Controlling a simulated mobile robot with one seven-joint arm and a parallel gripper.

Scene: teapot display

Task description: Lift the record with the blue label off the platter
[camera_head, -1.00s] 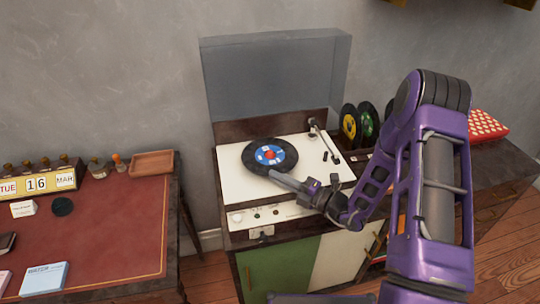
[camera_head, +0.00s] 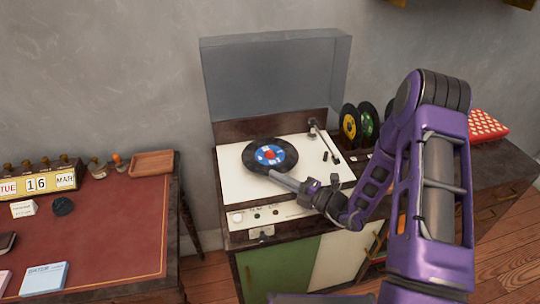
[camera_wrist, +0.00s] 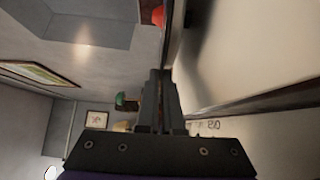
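The record with the blue label (camera_head: 257,149) lies flat over the platter of the record player; its label has white marks and a red centre. My gripper (camera_head: 273,176) reaches in from the right at the record's front edge. In the wrist view, the fingers of my gripper (camera_wrist: 163,78) are close together, with the record's thin dark edge (camera_wrist: 177,35) running out from between them, so they look shut on it. The platter is hidden under the record.
The cream deck (camera_head: 312,172) carries a tonearm (camera_head: 325,140) right of the record. A raised clear lid (camera_head: 275,75) stands behind. More records (camera_head: 350,123) stand upright at the right. A red-topped desk (camera_head: 110,225) is at the left.

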